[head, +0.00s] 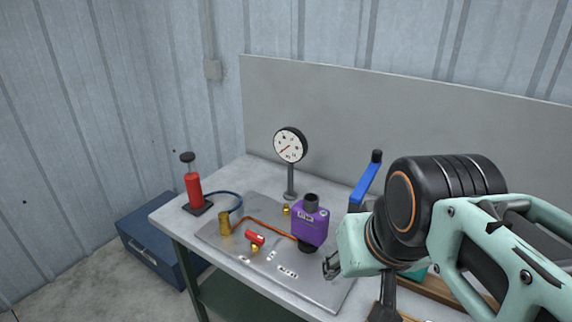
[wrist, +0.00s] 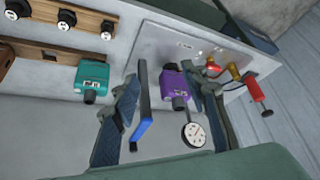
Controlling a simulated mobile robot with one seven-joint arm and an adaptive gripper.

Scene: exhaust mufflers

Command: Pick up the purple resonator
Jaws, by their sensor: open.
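The purple resonator (head: 310,222) is a boxy body with a dark round fitting on top and another below. It stands on the metal plate (head: 338,290) on the bench. In the wrist view the purple resonator (wrist: 172,84) appears between the fingers, nearer the right one. My gripper (head: 331,266) is open and empty, just right of and in front of the resonator in the head view. Its two fingers also show in the wrist view (wrist: 164,98). The wrist view shows a gap between the fingers and the resonator.
A blue-handled lever (head: 366,180) stands right of the resonator and crosses between the fingers in the wrist view. A dial gauge (head: 290,146) stands behind. A teal box (wrist: 92,74), wooden racks (wrist: 55,52), brass and red fittings, and a red pump (head: 194,186) surround it.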

